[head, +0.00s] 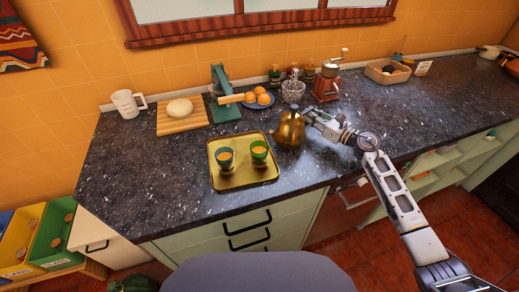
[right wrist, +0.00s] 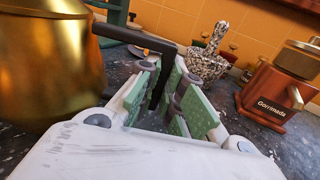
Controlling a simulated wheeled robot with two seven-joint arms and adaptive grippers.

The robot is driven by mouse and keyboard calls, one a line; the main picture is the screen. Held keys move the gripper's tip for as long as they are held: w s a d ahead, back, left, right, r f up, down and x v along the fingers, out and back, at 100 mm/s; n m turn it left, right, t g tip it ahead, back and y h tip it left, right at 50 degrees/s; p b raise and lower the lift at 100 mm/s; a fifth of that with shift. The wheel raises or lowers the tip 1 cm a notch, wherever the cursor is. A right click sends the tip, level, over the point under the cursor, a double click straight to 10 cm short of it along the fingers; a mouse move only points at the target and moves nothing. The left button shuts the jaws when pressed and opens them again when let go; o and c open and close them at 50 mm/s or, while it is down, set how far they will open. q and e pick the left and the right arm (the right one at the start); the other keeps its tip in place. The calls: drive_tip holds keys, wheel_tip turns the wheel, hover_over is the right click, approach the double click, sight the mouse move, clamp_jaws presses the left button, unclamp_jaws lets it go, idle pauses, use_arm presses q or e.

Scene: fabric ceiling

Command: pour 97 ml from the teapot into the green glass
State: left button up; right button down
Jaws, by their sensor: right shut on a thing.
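The brass-coloured teapot (head: 290,131) is at the right of the tray, looking roughly upright. I cannot tell whether its base touches the counter. My right gripper (head: 308,117) is shut on the teapot's dark handle. In the right wrist view, the handle (right wrist: 157,85) runs between the green finger pads, with the shiny teapot body (right wrist: 45,60) at left. The green glass (head: 259,151) stands on the right of the golden tray (head: 244,179), with orange-looking contents. A dark teal glass (head: 225,158) stands left of it, also with orange contents. My left gripper is not in view.
Behind the tray are a green stand (head: 222,105), a plate of orange-brown round items (head: 257,98), a speckled mortar (head: 293,91) and a red grinder (head: 326,85). A board with dough (head: 180,108) and a white measuring jug (head: 128,104) are at left. The counter's left front is clear.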

sight(314, 108)
drive_tip(key=shift+r, duration=0.2)
drive_tip(key=shift+r+p, duration=0.8)
drive_tip(key=shift+r, duration=0.1)
drive_tip(key=shift+r+p, duration=0.45)
drive_tip(key=shift+r, duration=0.65)
